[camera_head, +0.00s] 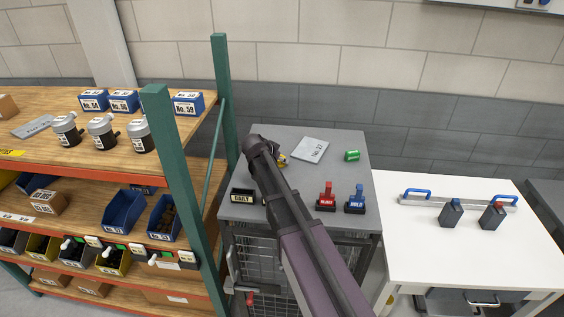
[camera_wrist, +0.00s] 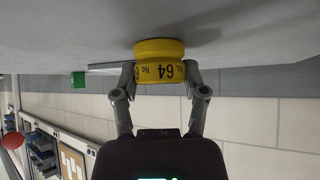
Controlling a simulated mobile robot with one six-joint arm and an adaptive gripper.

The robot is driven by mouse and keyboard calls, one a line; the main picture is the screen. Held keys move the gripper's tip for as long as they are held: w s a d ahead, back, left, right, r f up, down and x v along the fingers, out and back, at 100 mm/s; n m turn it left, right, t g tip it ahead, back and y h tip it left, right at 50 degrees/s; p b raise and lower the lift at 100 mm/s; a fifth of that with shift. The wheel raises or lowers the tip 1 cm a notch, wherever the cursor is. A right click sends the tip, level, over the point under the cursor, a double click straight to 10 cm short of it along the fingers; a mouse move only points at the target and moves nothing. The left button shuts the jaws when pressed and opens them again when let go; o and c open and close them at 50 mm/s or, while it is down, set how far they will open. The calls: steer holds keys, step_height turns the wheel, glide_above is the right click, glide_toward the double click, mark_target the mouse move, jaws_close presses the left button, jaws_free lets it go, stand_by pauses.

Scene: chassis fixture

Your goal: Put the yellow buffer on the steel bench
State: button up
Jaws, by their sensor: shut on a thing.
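The yellow buffer (camera_wrist: 160,68) is a short round piece marked "No 64". In the wrist view it sits between the two fingers of my gripper (camera_wrist: 164,82), which is shut on it. In that view, which is upside down, the buffer's far end is at or very near a grey surface (camera_wrist: 60,30); I cannot tell whether they touch. In the head view only a bit of the yellow buffer (camera_head: 282,160) shows past my arm, over the grey top of a cage cabinet (camera_head: 336,146). My arm hides most of the gripper there. Which surface is the steel bench is not labelled.
On the grey top are a plate marked No. 27 (camera_head: 310,149), a green cylinder (camera_head: 352,156), a black tray (camera_head: 243,196), a red clamp (camera_head: 327,196) and a blue clamp (camera_head: 356,200). A shelf rack (camera_head: 172,150) stands close left, a white table (camera_head: 450,245) right. The grey top's middle right is clear.

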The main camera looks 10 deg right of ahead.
steer(key=shift+c, duration=0.5)
steer(key=shift+r, duration=0.2)
step_height(320, 180, up, 10)
steer(key=p, duration=1)
steer(key=shift+f, duration=0.2)
steer(key=shift+s+f, duration=0.1)
